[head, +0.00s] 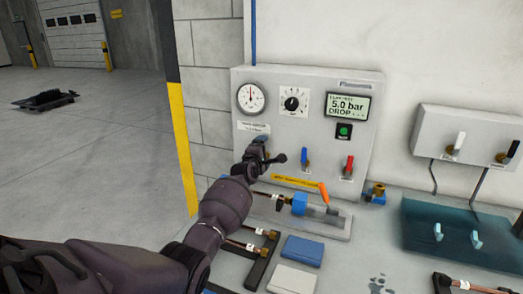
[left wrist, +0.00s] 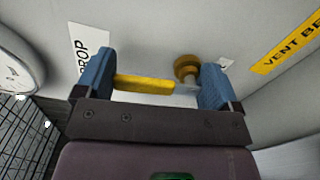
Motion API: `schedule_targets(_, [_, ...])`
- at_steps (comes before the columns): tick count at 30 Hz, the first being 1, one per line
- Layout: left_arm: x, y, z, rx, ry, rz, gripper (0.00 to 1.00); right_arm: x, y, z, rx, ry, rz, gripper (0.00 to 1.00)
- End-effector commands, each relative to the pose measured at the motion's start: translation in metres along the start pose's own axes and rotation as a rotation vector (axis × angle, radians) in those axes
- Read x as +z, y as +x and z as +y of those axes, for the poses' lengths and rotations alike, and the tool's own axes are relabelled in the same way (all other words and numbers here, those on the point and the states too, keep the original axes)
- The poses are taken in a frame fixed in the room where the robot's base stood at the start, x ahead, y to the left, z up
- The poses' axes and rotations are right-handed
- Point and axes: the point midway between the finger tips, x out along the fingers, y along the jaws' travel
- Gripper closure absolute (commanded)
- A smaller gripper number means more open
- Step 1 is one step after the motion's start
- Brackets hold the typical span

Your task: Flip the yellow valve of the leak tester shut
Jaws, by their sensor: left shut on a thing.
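The leak tester (head: 325,100) is a grey wall panel with a round gauge, a dial and a display reading 5.0 bar. The yellow valve lever (left wrist: 145,84) shows in the left wrist view, lying roughly crosswise beside its brass fitting (left wrist: 186,66). My left gripper (head: 263,150) is at the lower left of the panel and hides the yellow valve in the head view. In the left wrist view its blue fingers (left wrist: 157,80) stand either side of the lever and fitting, shut on the lever, the left finger at the lever's free end. My right gripper is not in view.
A blue lever (head: 304,156) and a red lever (head: 349,165) are to the right on the panel. Below lie a clamp fixture with an orange handle (head: 324,193), a blue block (head: 303,250) and copper tubes. A second box (head: 470,135) hangs at right.

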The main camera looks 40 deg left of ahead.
Motion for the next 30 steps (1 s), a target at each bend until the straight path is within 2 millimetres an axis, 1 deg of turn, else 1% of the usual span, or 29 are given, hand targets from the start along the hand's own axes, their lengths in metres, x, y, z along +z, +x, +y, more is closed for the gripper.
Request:
schedule_targets(6, [0.003, 0.0, -0.002, -0.002, 0.103, 0.001, 0.55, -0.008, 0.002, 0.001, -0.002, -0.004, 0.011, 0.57])
schedule_targets(14, [0.005, 0.0, -0.003, -0.002, 0.157, 0.001, 0.55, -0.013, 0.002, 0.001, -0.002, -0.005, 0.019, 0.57])
schedule_targets(20, [0.005, 0.0, -0.003, -0.001, 0.166, 0.001, 0.55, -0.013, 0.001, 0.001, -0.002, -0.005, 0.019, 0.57])
schedule_targets(26, [0.005, 0.0, -0.003, -0.001, 0.167, 0.001, 0.55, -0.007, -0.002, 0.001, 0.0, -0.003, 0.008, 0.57])
schedule_targets(27, [0.005, 0.0, -0.003, -0.001, 0.167, 0.001, 0.09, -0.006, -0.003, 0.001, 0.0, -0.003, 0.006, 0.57])
schedule_targets(29, [0.005, 0.0, -0.003, -0.001, 0.166, 0.001, 0.0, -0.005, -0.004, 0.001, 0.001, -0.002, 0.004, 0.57])
schedule_targets(30, [0.005, 0.0, -0.003, -0.001, 0.166, 0.001, 0.0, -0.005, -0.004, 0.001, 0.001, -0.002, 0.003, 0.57])
